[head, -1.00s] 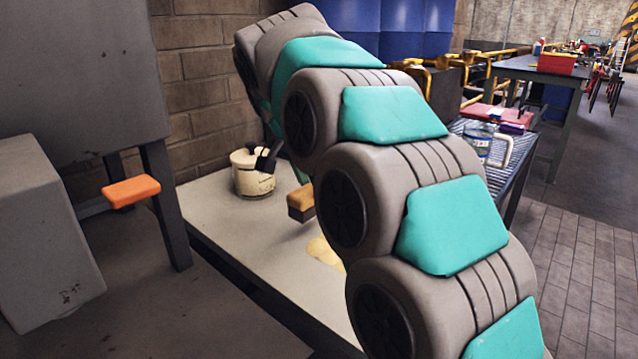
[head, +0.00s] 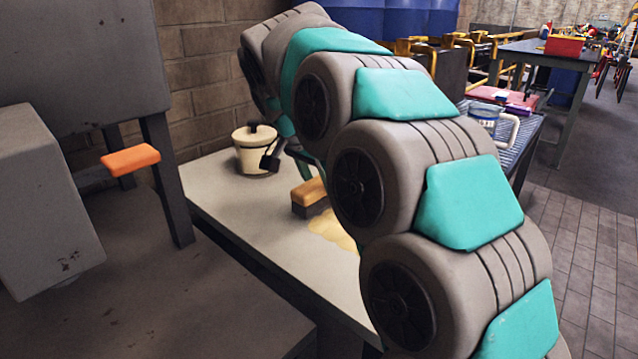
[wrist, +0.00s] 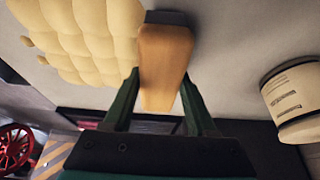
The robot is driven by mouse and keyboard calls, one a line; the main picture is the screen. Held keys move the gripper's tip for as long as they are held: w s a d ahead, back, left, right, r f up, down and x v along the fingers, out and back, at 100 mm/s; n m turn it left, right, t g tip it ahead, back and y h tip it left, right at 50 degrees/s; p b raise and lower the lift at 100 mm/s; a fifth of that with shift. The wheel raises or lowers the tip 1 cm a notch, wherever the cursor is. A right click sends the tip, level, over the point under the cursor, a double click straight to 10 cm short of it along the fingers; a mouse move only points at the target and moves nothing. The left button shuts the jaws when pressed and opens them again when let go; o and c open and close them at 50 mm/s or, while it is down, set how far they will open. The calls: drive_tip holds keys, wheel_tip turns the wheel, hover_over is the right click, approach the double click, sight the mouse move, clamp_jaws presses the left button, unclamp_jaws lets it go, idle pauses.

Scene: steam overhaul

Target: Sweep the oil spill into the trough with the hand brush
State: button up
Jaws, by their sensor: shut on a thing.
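The hand brush has a tan wooden block (head: 309,190) over dark bristles. My gripper (wrist: 160,76) is shut on the brush, which also shows between the fingers in the wrist view (wrist: 163,60). The oil spill (head: 334,231) is a pale yellow patch on the light grey bench top (head: 235,205). In the head view the brush is at the spill's far-left edge; I cannot tell whether the bristles touch the surface. In the wrist view the lumpy spill (wrist: 85,35) lies just left of the brush. My arm hides part of the spill. I cannot make out the trough.
A cream lidded pot (head: 254,152) stands on the bench near the brick wall, also right of the brush in the wrist view (wrist: 293,100). An orange-padded handle (head: 131,160) juts out at left.

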drive_tip(key=shift+f+b, duration=0.6)
drive_tip(key=shift+f, duration=0.05)
idle(0.3)
drive_tip(key=shift+s+d+b, duration=0.55)
drive_tip(key=shift+d+b, duration=0.05)
drive_tip(key=shift+b, duration=0.05)
drive_tip(key=shift+s+d+r+b, duration=0.1)
drive_tip(key=shift+s+d+b, duration=0.25)
drive_tip(key=shift+s+d, duration=0.2)
drive_tip(key=shift+s+d+b, duration=1.05)
drive_tip(key=shift+s+d, duration=0.25)
drive_tip(key=shift+s+d+b, duration=0.4)
drive_tip(key=shift+s+d, duration=0.4)
drive_tip(key=shift+s+d+b, duration=0.55)
drive_tip(key=shift+s+d, duration=0.3)
drive_tip(key=shift+s+d+b, duration=0.4)
drive_tip(key=shift+s+d, duration=0.9)
